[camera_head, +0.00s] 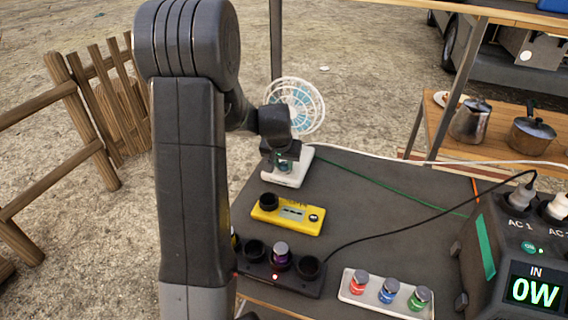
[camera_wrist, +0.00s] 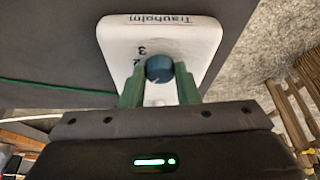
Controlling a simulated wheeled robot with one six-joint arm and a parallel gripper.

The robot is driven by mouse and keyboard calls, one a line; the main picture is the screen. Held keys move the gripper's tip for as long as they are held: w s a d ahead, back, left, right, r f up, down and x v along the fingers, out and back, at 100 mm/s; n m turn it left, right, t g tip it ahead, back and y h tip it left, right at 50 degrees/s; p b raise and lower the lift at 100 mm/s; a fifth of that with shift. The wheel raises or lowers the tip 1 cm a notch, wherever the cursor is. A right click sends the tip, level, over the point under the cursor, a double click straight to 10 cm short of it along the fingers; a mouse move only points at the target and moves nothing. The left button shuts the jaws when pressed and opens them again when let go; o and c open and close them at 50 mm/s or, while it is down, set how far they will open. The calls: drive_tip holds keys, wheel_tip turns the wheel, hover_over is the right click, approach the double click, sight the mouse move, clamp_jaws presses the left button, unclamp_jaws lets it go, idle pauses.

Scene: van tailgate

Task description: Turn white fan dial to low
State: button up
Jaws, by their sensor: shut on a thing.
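The white fan stands at the far left corner of the dark tabletop in the head view, with a round caged head (camera_head: 312,97) and a white base (camera_head: 288,181). My gripper (camera_head: 284,161) reaches down over the base and hides part of it. In the wrist view, the base (camera_wrist: 185,40) carries the word "Trauholm" and the numbers 3 and 2. A blue-teal dial (camera_wrist: 159,68) sits between the fingertips of my gripper (camera_wrist: 159,77), which is shut on it. The dial's pointer and any other marks are hidden.
A yellow device (camera_head: 287,215) lies in front of the fan. A black battery charger (camera_head: 285,272) and a white tray with coloured jars (camera_head: 386,292) are nearer. A power station (camera_head: 515,250) stands at the right. Cables cross the table (camera_head: 390,205).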

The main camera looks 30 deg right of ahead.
drive_tip(key=shift+w+m+b, duration=0.1)
drive_tip(key=shift+m+b, duration=0.45)
drive_tip(key=shift+m, duration=0.25)
drive_tip(key=shift+g, duration=0.3)
drive_tip(key=shift+h, duration=0.3)
drive_tip(key=o, duration=1)
drive_tip(key=shift+a, duration=0.1)
drive_tip(key=p+v, duration=0.1)
drive_tip(key=v, duration=1.2)
drive_tip(key=shift+r, duration=0.4)
drive_tip(key=shift+f, duration=0.1)
